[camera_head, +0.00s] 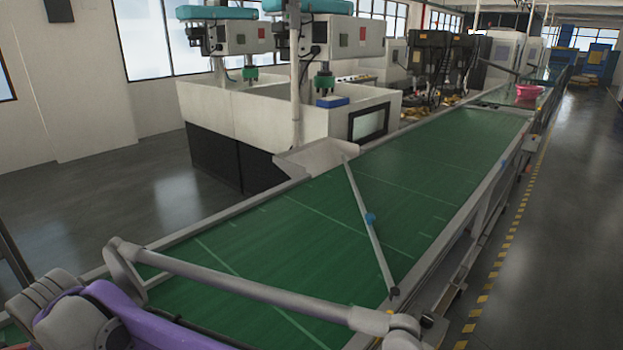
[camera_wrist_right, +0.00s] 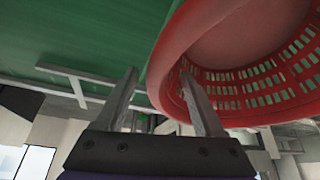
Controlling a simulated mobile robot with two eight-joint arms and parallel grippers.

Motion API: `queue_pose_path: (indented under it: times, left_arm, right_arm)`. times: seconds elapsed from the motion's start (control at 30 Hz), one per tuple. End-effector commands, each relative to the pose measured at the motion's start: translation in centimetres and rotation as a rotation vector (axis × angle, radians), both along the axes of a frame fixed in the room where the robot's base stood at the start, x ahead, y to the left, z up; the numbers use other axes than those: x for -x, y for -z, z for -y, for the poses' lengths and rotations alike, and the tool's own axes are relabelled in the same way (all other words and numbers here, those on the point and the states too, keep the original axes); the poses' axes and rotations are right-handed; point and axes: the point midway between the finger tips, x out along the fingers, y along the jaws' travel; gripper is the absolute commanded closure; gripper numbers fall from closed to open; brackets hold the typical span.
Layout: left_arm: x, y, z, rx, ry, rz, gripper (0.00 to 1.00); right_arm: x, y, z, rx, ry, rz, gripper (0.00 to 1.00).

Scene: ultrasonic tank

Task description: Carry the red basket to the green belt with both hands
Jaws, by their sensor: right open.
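The red basket (camera_wrist_right: 172,58) is large and close in the right wrist view, with a smooth thick rim and a slotted wall. My right gripper (camera_wrist_right: 160,80) is open at the basket's edge. One finger overlaps the basket in the picture, while the other is outside its outline. I cannot tell whether either finger touches it. The green belt (camera_head: 430,180) runs from the near left to the far right in the head view and also shows behind the basket in the wrist view (camera_wrist_right: 90,35). My left gripper is not in view.
A small pinkish-red basket (camera_head: 526,91) sits far along the line. A thin bar (camera_head: 368,222) and a thick grey bar (camera_head: 240,288) cross above the belt. White machines (camera_head: 260,110) line its left side. The floor aisle (camera_head: 570,200) on the right is clear.

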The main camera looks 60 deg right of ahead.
Motion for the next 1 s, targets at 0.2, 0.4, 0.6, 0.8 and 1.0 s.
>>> queue_pose_path:
  times: [0.2,0.4,0.6,0.8,1.0]
  left_arm:
    - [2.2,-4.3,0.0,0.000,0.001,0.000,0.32]
    - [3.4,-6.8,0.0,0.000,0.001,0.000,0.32]
    - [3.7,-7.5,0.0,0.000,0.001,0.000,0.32]
    - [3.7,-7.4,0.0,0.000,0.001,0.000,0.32]
    - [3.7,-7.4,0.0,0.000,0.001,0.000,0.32]
  right_arm:
    - [0.0,0.0,0.0,0.000,0.000,0.000,0.30]
    - [0.0,0.0,0.0,0.000,0.000,0.000,0.30]
    - [0.4,-0.8,0.0,0.000,0.000,0.000,0.30]
    - [2.1,-4.2,0.0,0.000,0.000,0.000,0.30]
    - [4.0,-8.0,0.0,0.000,-0.001,0.000,0.30]
